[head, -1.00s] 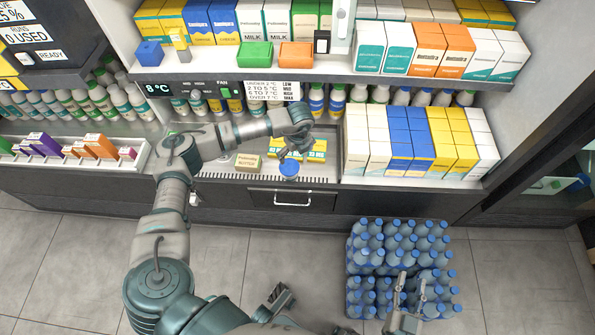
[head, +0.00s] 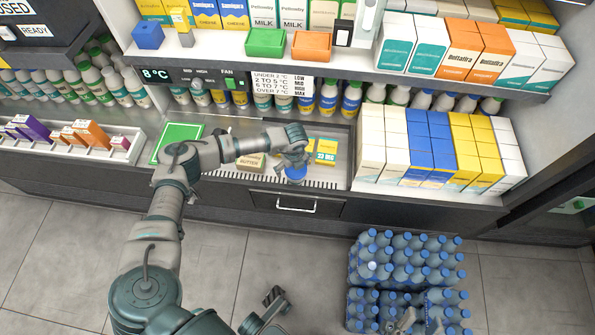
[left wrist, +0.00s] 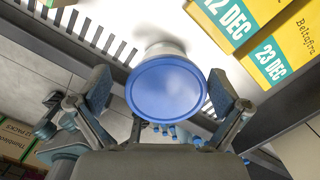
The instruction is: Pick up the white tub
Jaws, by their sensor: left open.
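The white tub stands on the metal counter at its slotted front strip. Its blue lid (head: 296,174) shows in the head view, partly covered by my left gripper (head: 293,160). In the left wrist view the round blue lid (left wrist: 168,90) faces the camera, with the white wall (left wrist: 166,48) of the tub above it. The left gripper is open, with one finger on each side of the tub.
Yellow date-marked boxes (left wrist: 255,40) stand close beside the tub, and a butter box (head: 251,162) is left of it. A green tray (head: 178,143) lies farther left. White, blue and yellow cartons (head: 430,145) fill the right side. Bottle packs (head: 405,258) stand on the floor.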

